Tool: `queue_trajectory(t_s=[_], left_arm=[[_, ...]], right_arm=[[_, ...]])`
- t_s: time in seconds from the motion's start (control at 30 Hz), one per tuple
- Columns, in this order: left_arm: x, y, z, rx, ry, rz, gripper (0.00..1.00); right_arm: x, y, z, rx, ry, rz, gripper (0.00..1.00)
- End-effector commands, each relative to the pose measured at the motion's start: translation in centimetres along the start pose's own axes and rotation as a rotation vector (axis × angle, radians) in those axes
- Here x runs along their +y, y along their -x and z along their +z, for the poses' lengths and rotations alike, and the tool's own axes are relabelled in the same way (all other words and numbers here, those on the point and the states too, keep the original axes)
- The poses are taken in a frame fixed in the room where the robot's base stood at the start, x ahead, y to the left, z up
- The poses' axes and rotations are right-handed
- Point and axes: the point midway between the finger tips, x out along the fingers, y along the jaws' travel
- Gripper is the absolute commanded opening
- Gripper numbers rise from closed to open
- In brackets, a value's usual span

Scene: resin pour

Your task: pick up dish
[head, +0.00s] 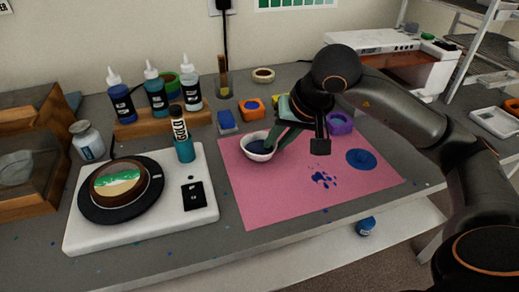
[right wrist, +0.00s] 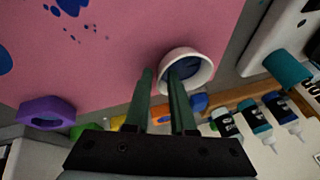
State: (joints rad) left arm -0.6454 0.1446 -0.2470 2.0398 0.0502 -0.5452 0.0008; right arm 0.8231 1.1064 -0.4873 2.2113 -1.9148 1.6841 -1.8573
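The dish is a small white bowl (head: 256,157) with dark blue liquid inside, standing at the upper left of the pink mat (head: 310,205). In the right wrist view the dish (right wrist: 206,76) is ahead of the fingers. My right gripper (head: 274,143) is at the dish's right side. In the right wrist view its green fingers (right wrist: 160,73) are apart, one overlapping the dish's opening and the other outside its rim. I cannot tell whether either finger touches the wall. My left gripper is not in view.
A white turntable base (head: 205,207) with a round black plate is at left. A teal bottle (head: 184,148) stands at its back edge. A purple ring (head: 340,124), an orange block (head: 251,109) and a blue block (head: 227,122) lie behind the mat. The mat's front is free except for blue spills.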

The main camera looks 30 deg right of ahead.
Motion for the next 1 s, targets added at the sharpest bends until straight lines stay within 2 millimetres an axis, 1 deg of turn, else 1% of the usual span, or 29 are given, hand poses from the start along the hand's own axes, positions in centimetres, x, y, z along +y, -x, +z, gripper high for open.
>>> queue_trajectory(t_s=[0.03, 0.1, 0.33, 0.53, 1.0], left_arm=[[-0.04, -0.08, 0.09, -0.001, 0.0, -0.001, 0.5], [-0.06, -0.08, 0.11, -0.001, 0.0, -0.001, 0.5], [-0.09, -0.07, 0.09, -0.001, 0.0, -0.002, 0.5], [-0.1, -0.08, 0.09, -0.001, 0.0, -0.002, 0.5], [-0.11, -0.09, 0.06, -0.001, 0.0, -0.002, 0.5]], right_arm=[[0.05, -0.54, 0.05, -0.002, 0.0, 0.001, 0.23], [0.06, -0.84, 0.04, -0.001, 0.0, 0.001, 0.23], [0.04, -0.84, -0.01, 0.001, 0.0, 0.001, 0.22], [0.03, -0.81, -0.01, 0.001, 0.0, 0.001, 0.0], [0.04, -0.8, -0.02, 0.001, 0.0, 0.001, 0.0]])
